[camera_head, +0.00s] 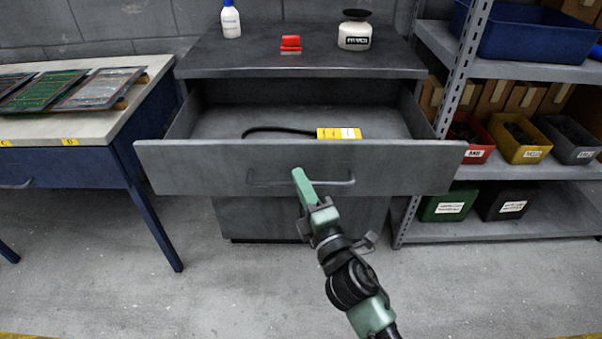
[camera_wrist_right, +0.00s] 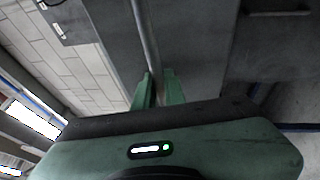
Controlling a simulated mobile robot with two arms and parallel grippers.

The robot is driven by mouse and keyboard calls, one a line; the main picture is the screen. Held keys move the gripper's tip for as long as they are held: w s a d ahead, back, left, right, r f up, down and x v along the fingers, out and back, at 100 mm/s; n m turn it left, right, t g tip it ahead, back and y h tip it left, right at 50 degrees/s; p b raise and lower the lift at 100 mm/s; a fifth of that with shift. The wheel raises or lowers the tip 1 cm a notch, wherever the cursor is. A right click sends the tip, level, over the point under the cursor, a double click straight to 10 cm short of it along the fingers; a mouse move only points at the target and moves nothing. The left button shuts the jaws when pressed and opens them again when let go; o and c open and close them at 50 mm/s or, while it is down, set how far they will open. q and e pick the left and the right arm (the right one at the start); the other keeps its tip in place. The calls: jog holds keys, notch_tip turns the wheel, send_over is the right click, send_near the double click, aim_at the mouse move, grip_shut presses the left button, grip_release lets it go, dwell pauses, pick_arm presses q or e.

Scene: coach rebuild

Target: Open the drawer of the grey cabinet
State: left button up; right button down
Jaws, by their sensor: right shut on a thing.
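The grey cabinet (camera_head: 300,68) stands in the middle of the head view. Its drawer (camera_head: 210,160) is pulled well out, and its inside shows. A yellow item with a black cable (camera_head: 338,133) lies in the drawer. My right gripper (camera_head: 300,177) is at the bar handle (camera_head: 335,183) on the drawer front. In the right wrist view the handle bar (camera_wrist_right: 146,40) runs between the two green fingers (camera_wrist_right: 158,88), which are shut on it. My left gripper is in neither view.
A white bottle (camera_head: 231,20), a red object (camera_head: 291,43) and a white jar (camera_head: 355,32) stand on the cabinet top. A blue-legged workbench (camera_head: 75,150) stands at the left, with boards on it. A shelf rack (camera_head: 510,72) with several bins stands at the right. The floor in front is clear.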

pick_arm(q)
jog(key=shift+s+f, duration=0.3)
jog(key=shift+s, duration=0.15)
pick_arm(e)
jog(key=shift+s+d, duration=0.1)
jog(key=shift+s, duration=0.7)
jog(key=c, duration=1.8)
grip_release()
jog(key=shift+s, duration=0.1)
